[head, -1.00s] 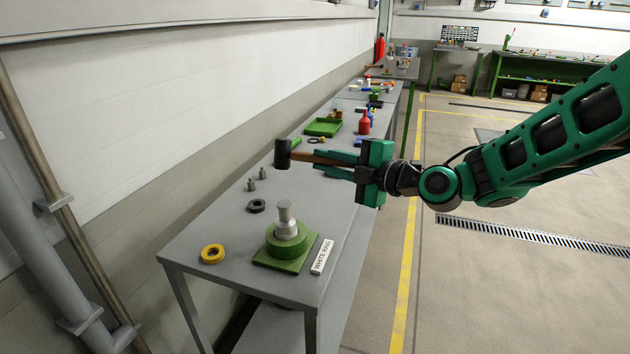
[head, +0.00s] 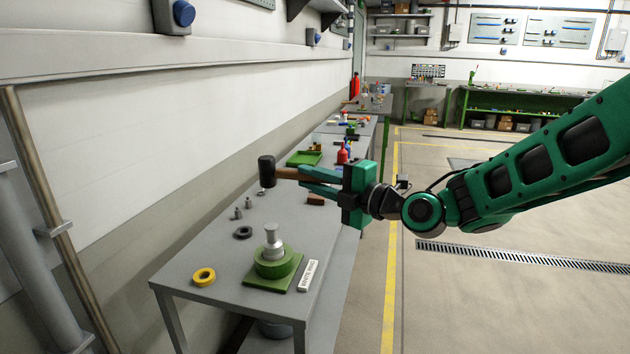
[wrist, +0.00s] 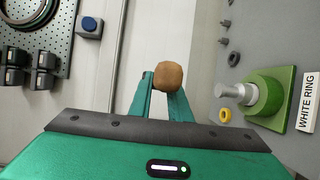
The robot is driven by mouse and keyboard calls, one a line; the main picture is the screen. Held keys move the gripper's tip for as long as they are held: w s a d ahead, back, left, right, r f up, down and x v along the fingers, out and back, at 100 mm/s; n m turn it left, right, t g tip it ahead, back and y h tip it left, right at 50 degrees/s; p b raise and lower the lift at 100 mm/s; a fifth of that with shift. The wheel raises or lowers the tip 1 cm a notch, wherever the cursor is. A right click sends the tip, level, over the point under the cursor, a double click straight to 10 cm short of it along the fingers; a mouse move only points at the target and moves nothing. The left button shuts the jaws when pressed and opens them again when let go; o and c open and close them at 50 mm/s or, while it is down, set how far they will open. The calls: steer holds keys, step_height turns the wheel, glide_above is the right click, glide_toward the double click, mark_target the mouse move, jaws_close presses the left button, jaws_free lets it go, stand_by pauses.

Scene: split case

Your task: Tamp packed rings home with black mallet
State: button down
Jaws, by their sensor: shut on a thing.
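My gripper (head: 318,180) is shut on the wooden handle of the black mallet (head: 267,171), held above the table with the black head pointing left. In the wrist view the handle's round end (wrist: 172,76) shows between the fingers; the head is hidden there. A green round case (head: 277,262) on a green square base stands at the table's near end, with a grey stepped post (head: 272,238) upright in its middle. It also shows in the wrist view (wrist: 267,95). Whether rings sit inside the case I cannot tell. My gripper is beyond and above it.
A yellow ring (head: 204,277) and a black ring (head: 243,232) lie on the grey table (head: 215,255). Small grey parts, a green tray (head: 304,158) and a red bottle (head: 342,156) are farther back. The wall runs along the left.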

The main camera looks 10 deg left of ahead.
steer(key=shift+f, duration=2.5)
step_height(320, 180, down, 8)
steer(key=r, duration=0.1)
steer(key=shift+r, duration=5.1)
steer(key=c, duration=2.3)
jaws_free()
jaws_close()
